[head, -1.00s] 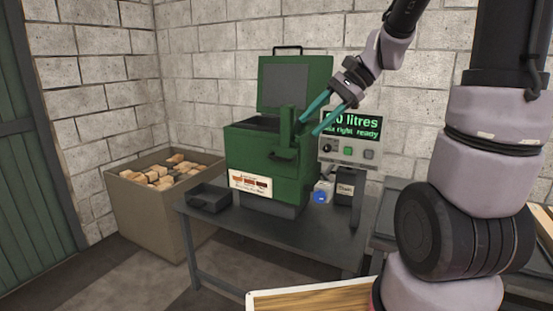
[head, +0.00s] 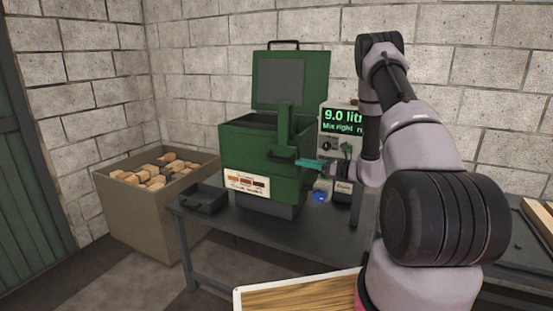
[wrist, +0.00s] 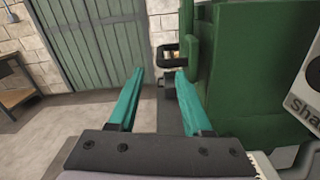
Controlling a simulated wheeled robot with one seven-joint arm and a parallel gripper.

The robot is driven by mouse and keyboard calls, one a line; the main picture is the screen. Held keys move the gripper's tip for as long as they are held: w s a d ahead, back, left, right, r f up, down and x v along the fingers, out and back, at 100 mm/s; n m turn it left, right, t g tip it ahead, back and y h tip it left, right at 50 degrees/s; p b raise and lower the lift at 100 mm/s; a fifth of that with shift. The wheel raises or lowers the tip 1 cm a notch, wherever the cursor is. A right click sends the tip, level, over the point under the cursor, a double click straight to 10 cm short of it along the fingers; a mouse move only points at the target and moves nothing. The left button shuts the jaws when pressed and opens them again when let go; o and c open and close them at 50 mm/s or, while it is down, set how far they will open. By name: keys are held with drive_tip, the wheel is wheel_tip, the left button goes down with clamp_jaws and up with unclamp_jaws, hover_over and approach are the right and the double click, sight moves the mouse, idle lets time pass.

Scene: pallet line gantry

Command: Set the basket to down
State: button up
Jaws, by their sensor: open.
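A green machine (head: 262,165) with its lid (head: 305,80) raised stands on the table. A green upright (head: 285,120) rises at its front, with a dark handle (head: 283,156) low on it. No separate basket can be made out; the inside is mostly hidden by the front wall. My gripper (head: 308,164) is just right of the handle, fingers pointing left toward it. In the wrist view my gripper (wrist: 159,78) has its teal fingers apart with nothing held. A dark loop shape shows beyond the fingertips; I cannot tell whether it is the handle.
A display box (head: 338,122) reading "9.0 lit…" stands behind my arm. A small black tray (head: 204,197) is on the table (head: 235,228), left of the machine. A blue knob (head: 319,197) is near the right. A crate (head: 150,208) of wood blocks stands left.

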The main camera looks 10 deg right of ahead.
sight(279, 158)
drive_tip(key=x, duration=1)
drive_tip(key=shift+w+a, duration=0.25)
clamp_jaws()
drive_tip(key=shift+f, duration=0.15)
idle(1.0)
